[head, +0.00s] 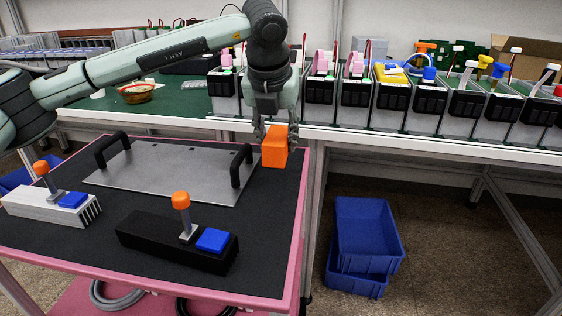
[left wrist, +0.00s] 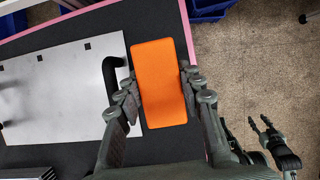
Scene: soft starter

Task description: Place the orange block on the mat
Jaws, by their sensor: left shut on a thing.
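The orange block (head: 274,148) is between the fingers of my left gripper (head: 277,128), which points down and is shut on it. It is upright at the back right corner of the black mat (head: 278,200) on the pink cart. I cannot tell if its bottom touches the mat. In the left wrist view the block (left wrist: 160,82) lies between both fingertips (left wrist: 163,95), over the mat (left wrist: 60,40) and close to its edge. My right gripper (left wrist: 259,122) shows at the right of the left wrist view, fingers apart and empty, above the floor.
A metal plate (head: 165,172) with two black handles is left of the block. A black unit (head: 150,232) and a silver unit (head: 35,205) with orange knobs stand at the front. Blue bins (head: 368,230) are on the floor. A long bench (head: 420,145) holds several devices behind.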

